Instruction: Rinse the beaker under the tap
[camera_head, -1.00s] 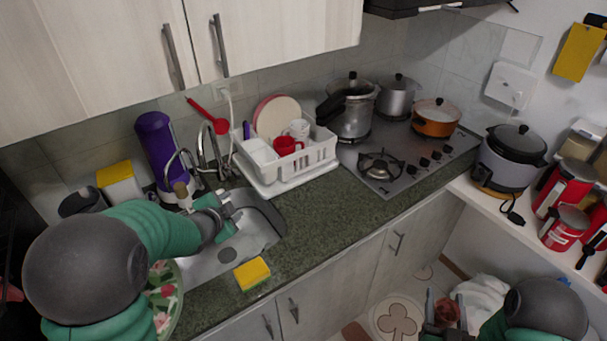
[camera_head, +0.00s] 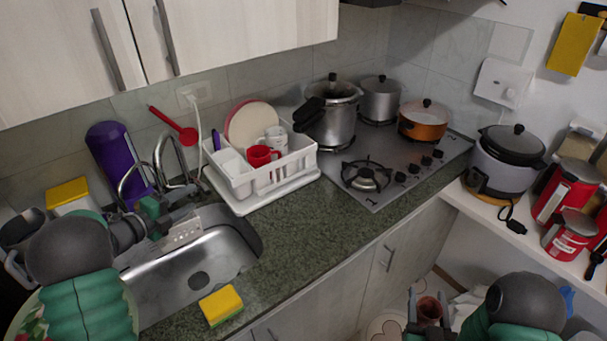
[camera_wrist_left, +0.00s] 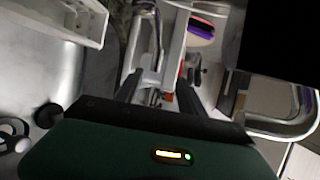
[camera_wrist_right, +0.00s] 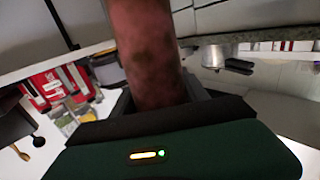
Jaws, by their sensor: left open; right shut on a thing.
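My right gripper (camera_head: 428,300) is shut on a reddish-brown, round-walled vessel (camera_head: 429,312), apparently the beaker, in front of the counter. In the right wrist view the vessel (camera_wrist_right: 148,55) rises from between the fingers. The curved metal tap (camera_head: 163,160) stands behind the steel sink (camera_head: 225,240). My left gripper (camera_head: 178,212) is open beside the tap, above the sink's back edge. In the left wrist view its fingers (camera_wrist_left: 158,88) point toward metal tap parts; I cannot tell whether they touch. No water shows.
A yellow sponge (camera_head: 221,305) lies at the sink's front edge. The hob (camera_head: 400,180) with pots is farther right.

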